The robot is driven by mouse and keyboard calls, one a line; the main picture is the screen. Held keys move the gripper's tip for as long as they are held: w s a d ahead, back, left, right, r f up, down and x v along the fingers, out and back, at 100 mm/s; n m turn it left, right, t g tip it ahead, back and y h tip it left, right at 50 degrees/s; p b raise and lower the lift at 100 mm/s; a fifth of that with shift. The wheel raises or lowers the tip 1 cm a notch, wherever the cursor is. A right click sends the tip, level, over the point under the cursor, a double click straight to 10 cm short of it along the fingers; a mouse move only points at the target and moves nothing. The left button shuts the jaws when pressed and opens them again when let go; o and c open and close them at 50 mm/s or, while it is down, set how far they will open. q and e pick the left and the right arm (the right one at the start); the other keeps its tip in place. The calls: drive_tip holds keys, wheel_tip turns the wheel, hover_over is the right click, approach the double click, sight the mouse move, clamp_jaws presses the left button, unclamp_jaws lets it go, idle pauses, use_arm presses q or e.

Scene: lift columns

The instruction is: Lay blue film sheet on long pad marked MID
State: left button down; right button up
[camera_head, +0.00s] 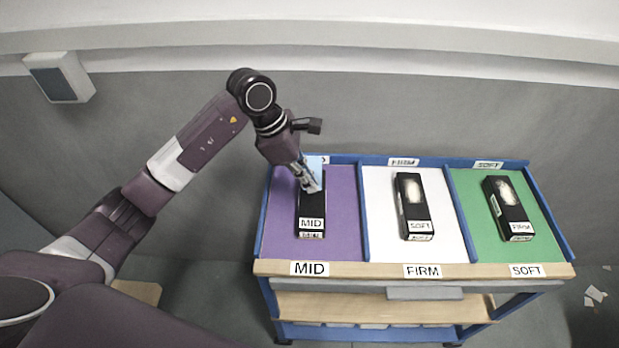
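The long black pad marked MID (311,208) lies in the purple bay at the left of the cart top. My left gripper (312,187) reaches down over the far end of this pad. A small pale blue film sheet (315,163) shows at the gripper's fingers and hangs upright, partly hidden by them. The fingers look shut on it. Whether the sheet's lower edge touches the pad cannot be told. My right gripper is not in view.
A black pad marked SOFT (412,205) lies in the white bay labelled FIRM. A black pad marked FIRM (507,207) lies in the green bay labelled SOFT. Blue dividers (455,213) separate the bays. Purple surface (345,225) is bare around the MID pad.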

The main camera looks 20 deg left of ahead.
use_arm(q)
drive_tip(key=shift+f+b, duration=1.3)
drive_tip(key=shift+f, duration=1.1)
drive_tip(key=shift+f+b, duration=0.4)
drive_tip(key=shift+f+b, duration=0.55)
drive_tip(key=shift+b, duration=0.85)
drive_tip(key=c, duration=2.7)
unclamp_jaws()
drive_tip(key=o, duration=0.6)
drive_tip(key=shift+o, duration=0.4)
drive_tip(key=o, duration=0.4)
